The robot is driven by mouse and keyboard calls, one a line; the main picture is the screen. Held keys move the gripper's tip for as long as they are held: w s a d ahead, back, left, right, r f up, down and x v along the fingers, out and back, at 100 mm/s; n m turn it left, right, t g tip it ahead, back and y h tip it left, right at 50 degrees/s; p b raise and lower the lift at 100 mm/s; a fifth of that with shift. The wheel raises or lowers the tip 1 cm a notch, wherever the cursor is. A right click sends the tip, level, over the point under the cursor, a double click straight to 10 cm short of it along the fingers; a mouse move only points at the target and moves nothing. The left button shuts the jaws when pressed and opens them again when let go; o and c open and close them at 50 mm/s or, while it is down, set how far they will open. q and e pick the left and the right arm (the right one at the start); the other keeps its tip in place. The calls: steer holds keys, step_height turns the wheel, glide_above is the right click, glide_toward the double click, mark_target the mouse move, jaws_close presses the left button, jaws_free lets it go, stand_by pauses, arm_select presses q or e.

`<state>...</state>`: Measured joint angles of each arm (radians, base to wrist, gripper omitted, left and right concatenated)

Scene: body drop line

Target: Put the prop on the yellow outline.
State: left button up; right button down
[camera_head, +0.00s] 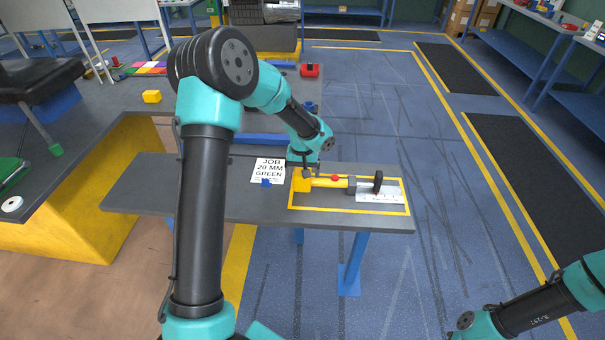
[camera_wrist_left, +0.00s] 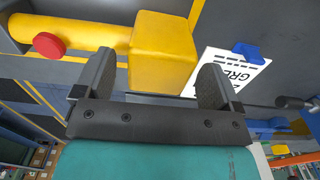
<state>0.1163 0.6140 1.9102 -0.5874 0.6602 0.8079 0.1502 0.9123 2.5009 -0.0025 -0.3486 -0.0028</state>
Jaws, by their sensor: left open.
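The prop lies on its side on the grey table (camera_head: 135,195), with a yellow block end (camera_head: 303,184), a yellow tube (camera_head: 328,182), a red knob (camera_head: 335,178) and a dark rod part with a black end piece (camera_head: 378,181). It lies within the yellow outline (camera_head: 350,211) on the tabletop. My left gripper (camera_head: 306,172) is at the block end. In the left wrist view the open fingers (camera_wrist_left: 155,82) stand either side of the yellow block (camera_wrist_left: 163,50), with gaps showing. The tube and red knob (camera_wrist_left: 48,45) extend left. My right gripper is out of view.
A white card (camera_head: 268,170) reading "JOB 20 MM GREEN" stands left of the outline with a blue clip (camera_head: 266,182). A white scale plate (camera_head: 382,195) lies by the rod. The table's left part is clear. A yellow-sided bench (camera_head: 80,215) stands left.

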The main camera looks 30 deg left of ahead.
arm_select(q)
step_height(320, 180, up, 11)
stand_by(0.3)
steer(key=shift+f, duration=0.15)
stand_by(0.5)
